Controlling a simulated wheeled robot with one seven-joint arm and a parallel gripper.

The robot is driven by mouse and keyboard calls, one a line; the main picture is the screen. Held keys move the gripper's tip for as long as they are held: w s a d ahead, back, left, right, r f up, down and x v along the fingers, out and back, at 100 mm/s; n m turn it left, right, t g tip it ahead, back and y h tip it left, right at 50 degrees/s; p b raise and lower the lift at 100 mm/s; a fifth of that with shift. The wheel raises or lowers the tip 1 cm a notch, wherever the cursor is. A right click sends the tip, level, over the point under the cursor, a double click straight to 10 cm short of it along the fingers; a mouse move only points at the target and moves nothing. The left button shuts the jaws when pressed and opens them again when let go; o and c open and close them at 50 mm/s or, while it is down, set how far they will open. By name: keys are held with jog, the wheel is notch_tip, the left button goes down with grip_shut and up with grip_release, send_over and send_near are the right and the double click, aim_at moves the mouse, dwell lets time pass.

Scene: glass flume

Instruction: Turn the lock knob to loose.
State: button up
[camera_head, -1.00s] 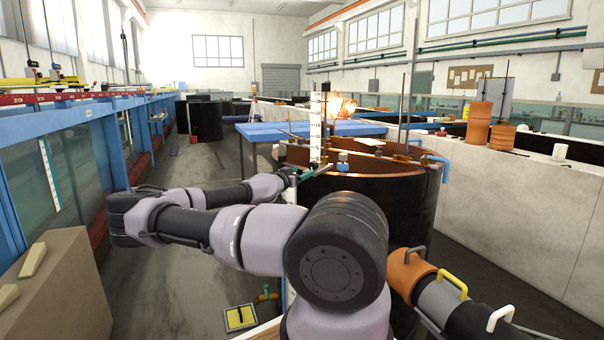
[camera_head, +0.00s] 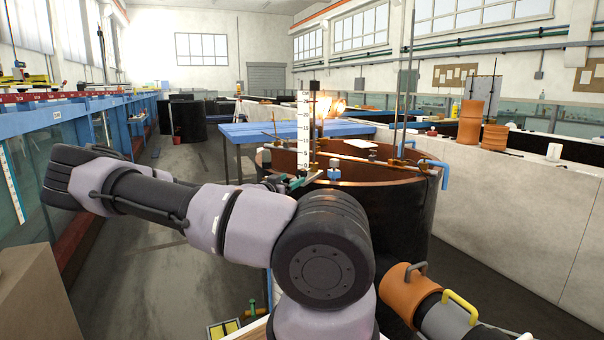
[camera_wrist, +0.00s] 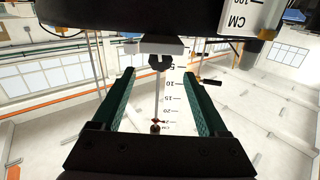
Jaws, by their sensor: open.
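A point gauge with a white centimetre scale (camera_head: 303,130) stands upright at the near rim of the round dark tank. My gripper (camera_head: 300,182) is at the foot of the scale, partly hidden by my arm. In the wrist view my gripper (camera_wrist: 160,72) is open, with its two green fingers apart. A dark knob (camera_wrist: 160,62) shows between the fingertips, and I cannot tell whether it touches them. A smaller black piece with a brass end (camera_wrist: 208,82) sticks out beside the right finger. Which of these is the lock knob, and its setting, I cannot tell.
The round tank (camera_head: 400,215) has pipes and blue fittings on its rim. A blue table (camera_head: 240,133) stands behind it. A long blue-framed glass flume (camera_head: 60,130) runs along the left. The aisle floor (camera_head: 150,250) between is largely clear.

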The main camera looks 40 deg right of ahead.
aim_at(299, 174)
jog(key=x, duration=0.9)
